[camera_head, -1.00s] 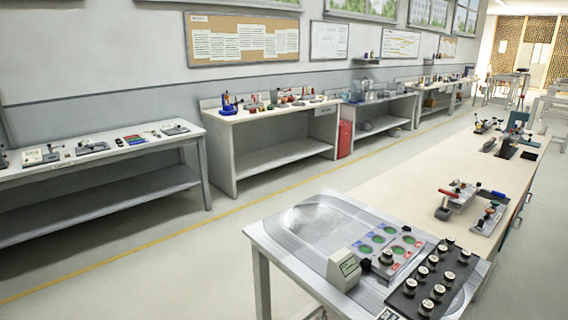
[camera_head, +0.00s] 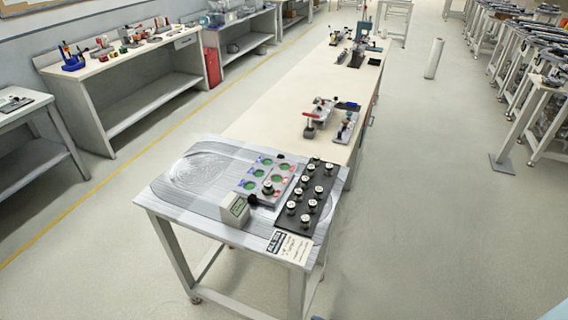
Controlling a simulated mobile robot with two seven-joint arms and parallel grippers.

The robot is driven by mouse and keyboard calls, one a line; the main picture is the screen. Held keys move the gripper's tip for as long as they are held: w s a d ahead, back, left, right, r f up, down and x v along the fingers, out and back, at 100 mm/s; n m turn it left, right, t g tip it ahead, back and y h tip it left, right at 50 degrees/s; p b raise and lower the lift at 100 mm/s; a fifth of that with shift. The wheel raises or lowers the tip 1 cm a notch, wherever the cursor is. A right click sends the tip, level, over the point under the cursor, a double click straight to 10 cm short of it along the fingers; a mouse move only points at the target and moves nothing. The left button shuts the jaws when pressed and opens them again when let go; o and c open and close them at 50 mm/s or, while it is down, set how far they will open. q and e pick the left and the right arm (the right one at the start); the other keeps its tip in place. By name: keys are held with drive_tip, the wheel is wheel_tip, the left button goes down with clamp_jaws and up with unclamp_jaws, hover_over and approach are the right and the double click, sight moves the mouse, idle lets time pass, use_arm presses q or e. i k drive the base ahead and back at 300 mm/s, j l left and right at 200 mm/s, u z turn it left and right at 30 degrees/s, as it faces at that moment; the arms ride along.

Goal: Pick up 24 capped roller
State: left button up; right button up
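Several capped rollers with white tops (camera_head: 305,220) stand in rows on a black tray (camera_head: 286,226) at the right side of a metal-topped table (camera_head: 165,200). Numbers on the caps are too small to read, so I cannot tell which is 24. One more roller (camera_head: 268,187) stands on a grey plate (camera_head: 243,172) with green round spots and red and blue marks. A box with a small display (camera_head: 234,210) sits left of the tray. Neither of my grippers is in view.
A long bench (camera_head: 270,109) with clamps and tools (camera_head: 318,117) extends behind the table. Workbenches (camera_head: 125,72) line the left wall. Open floor (camera_head: 440,220) lies right of the table. A white cylinder (camera_head: 434,58) stands on the floor farther back, near rows of tables (camera_head: 530,110).

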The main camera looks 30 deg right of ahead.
sight(304, 181)
drive_tip(key=i+j+z, duration=0.25)
drive_tip(key=i+z, duration=0.15)
drive_tip(key=i, duration=0.2)
drive_tip(key=i+j+z, duration=0.4)
drive_tip(key=i, duration=0.15)
